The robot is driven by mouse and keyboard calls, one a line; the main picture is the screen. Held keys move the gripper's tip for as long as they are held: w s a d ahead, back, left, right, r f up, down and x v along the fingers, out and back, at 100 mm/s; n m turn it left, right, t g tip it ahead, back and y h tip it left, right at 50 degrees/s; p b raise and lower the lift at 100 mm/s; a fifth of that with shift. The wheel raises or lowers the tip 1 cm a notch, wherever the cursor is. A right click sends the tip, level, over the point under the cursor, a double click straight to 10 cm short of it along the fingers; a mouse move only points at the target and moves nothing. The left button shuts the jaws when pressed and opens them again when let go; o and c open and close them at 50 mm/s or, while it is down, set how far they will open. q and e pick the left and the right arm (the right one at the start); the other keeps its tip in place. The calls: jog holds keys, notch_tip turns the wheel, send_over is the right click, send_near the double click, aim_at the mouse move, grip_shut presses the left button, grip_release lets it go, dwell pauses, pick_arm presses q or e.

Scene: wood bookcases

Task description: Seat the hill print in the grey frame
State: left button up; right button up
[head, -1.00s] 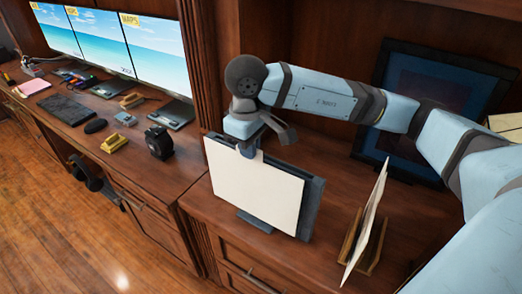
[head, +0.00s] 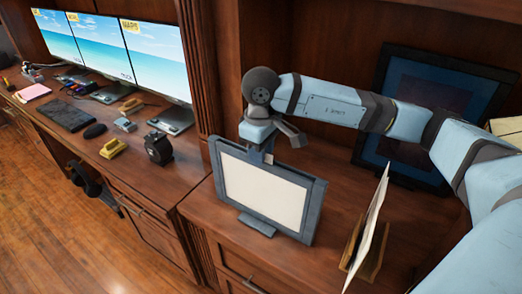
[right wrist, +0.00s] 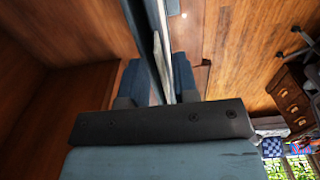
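The grey frame (head: 315,205) stands on its foot on the desk's left part. A pale, blank-looking panel, apparently the hill print (head: 262,195), lies within the frame's border; no hill picture shows on this side. My right gripper (head: 268,156) is at the frame's top edge, its near finger overlapping the top border. In the right wrist view, the print's white edge (right wrist: 164,60) and the dark frame edge (right wrist: 147,45) run close together in the narrow gap between the fingers. Whether the fingers still press on the print is unclear. My left gripper is out of view.
A wooden rack (head: 372,262) holds another upright sheet (head: 368,225) right of the frame. A large dark framed picture (head: 435,110) leans behind. The left desk carries monitors (head: 155,50), a black tape dispenser (head: 158,148) and small items. Desk between frame and rack is clear.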

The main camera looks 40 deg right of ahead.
notch_tip(320, 180, up, 12)
dwell(0.6)
dwell(0.5)
